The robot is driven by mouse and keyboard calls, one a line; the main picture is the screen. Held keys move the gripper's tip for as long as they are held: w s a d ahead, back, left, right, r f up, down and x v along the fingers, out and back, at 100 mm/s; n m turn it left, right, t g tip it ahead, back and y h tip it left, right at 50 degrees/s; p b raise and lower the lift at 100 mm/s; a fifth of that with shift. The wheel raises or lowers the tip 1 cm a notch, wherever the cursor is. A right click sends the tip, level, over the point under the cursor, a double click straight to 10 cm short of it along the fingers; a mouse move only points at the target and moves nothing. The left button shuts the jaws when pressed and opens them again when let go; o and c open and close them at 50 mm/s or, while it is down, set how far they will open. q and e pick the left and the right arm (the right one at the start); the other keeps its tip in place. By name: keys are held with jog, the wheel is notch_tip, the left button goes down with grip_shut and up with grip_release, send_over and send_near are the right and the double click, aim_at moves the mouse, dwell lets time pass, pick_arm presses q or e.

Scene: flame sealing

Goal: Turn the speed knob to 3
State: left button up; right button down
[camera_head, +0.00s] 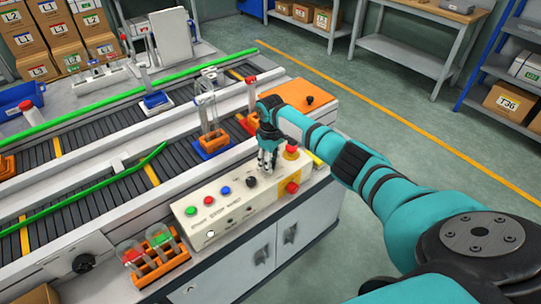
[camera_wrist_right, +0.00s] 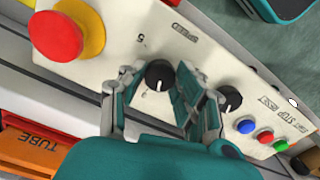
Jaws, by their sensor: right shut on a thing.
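The speed knob (camera_wrist_right: 159,74) is a round black dial on the cream control panel (camera_head: 232,207). In the right wrist view it sits between the two fingers of my right gripper (camera_head: 268,160), under an upside-down SPEED label and near a printed 5. The fingers are closed in on its sides. In the head view the gripper hides this knob. The other scale numbers and the pointer's exact setting are too small to read. My left gripper is not in view.
A second black knob (camera_wrist_right: 230,98) sits beside the held one. Blue (camera_head: 225,191), red (camera_head: 208,200) and green (camera_head: 190,211) buttons line the panel. A red emergency stop (camera_head: 292,188) is at its right end.

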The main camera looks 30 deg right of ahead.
jog(key=shift+r+m+p, duration=0.1)
jog(key=shift+m+p, duration=1.1)
jog(key=shift+m, duration=0.9)
jog(key=c, duration=0.9)
grip_release()
jog(key=shift+c, duration=0.2)
notch_tip(320, 180, up, 12)
